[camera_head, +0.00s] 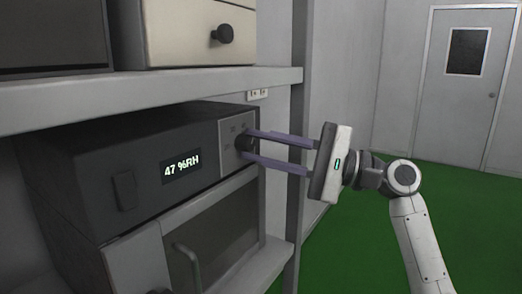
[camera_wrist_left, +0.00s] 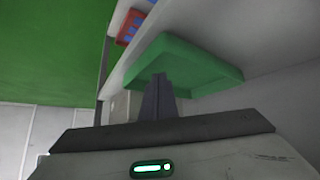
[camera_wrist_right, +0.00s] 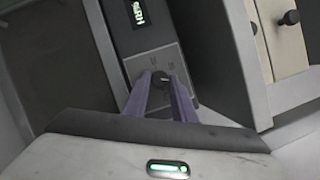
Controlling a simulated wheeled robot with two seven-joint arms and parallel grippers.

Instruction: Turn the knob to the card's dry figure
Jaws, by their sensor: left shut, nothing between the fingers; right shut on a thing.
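The dark knob (camera_head: 243,143) sits on a lighter panel at the right end of a dark grey device (camera_head: 90,165). The device's display (camera_head: 182,167) reads 47 %RH. My right gripper (camera_head: 251,144) is shut on the knob, one finger on each side. The knob also shows between the fingertips in the right wrist view (camera_wrist_right: 160,76). Marks around the knob are too small to read. My left gripper (camera_wrist_left: 159,79) shows only in the left wrist view, shut and empty, in front of a green tray or bin. No card can be made out in any view.
A shelf board (camera_head: 150,95) runs above the device, with a cream drawer unit (camera_head: 190,35) on it. A grey upright post (camera_head: 298,110) stands just right of the knob. Below is a door with a handle (camera_head: 188,265). In the left wrist view, the green bin (camera_wrist_left: 185,62) lies close.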

